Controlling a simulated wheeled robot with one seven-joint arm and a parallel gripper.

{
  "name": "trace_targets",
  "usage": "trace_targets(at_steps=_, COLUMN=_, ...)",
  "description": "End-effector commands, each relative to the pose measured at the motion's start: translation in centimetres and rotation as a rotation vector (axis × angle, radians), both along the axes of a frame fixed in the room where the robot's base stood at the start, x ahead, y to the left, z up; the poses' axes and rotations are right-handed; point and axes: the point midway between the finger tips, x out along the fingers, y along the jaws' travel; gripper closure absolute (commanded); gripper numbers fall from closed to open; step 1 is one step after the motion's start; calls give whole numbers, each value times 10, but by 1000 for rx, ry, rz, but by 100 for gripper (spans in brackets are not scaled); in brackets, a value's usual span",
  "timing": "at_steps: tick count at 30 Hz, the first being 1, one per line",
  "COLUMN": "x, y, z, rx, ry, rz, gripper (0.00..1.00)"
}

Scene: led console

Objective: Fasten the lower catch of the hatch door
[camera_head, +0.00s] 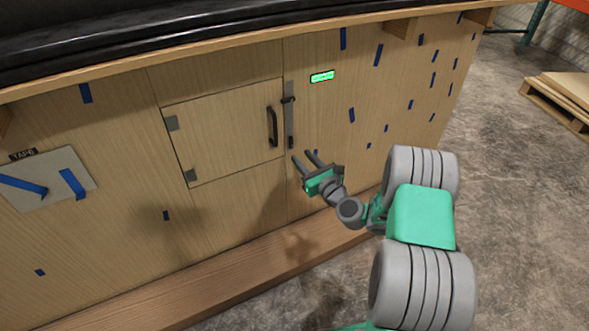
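The hatch door (225,135) is a square wooden panel, lying about flush in the console front. It has a dark vertical handle (272,127) near its right edge. A narrow grey strip (289,118) runs down beside that edge. The upper catch (288,99) is a small dark piece that appears to lie sideways on the strip. The lower catch (291,142) is a small dark piece near the strip's bottom and looks upright; its exact angle is too small to tell. My gripper (301,155) is open and empty, its fingers apart just below and right of the lower catch.
A lit green label (322,77) and several blue tape strips (352,115) are on the panel. A wooden ledge (240,270) runs along the console's foot. A black top (200,30) overhangs above. Pallets (560,100) lie at the far right; the floor between is clear.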

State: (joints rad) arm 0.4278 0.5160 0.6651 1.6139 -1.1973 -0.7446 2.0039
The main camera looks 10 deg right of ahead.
Motion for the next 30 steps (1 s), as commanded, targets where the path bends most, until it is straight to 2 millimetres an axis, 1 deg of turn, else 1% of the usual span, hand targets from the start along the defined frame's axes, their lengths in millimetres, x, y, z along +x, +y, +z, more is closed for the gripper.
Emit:
trace_targets(at_steps=1, x=2, y=-7, z=-8, rx=50, ry=0, rz=-22, gripper=66)
trace_targets(at_steps=3, x=7, y=-8, z=-7, rx=80, ry=-2, rz=-33, gripper=66)
trace_targets(at_steps=5, x=14, y=-5, z=-5, rx=80, ry=-3, rz=-32, gripper=66)
trace_targets(at_steps=12, x=58, y=10, z=-6, rx=75, ry=-2, rz=-28, gripper=66)
trace_targets(at_steps=15, x=70, y=13, z=-5, rx=75, ry=-1, rz=-29, gripper=66)
trace_targets(at_steps=18, x=75, y=14, z=-5, rx=76, ry=0, rz=-30, gripper=66)
trace_targets(at_steps=24, x=76, y=14, z=-4, rx=75, ry=1, rz=-31, gripper=66)
trace_targets(at_steps=26, x=76, y=14, z=-4, rx=75, ry=1, rz=-31, gripper=70)
trace_targets(at_steps=30, x=76, y=14, z=-4, rx=74, ry=1, rz=-31, gripper=82)
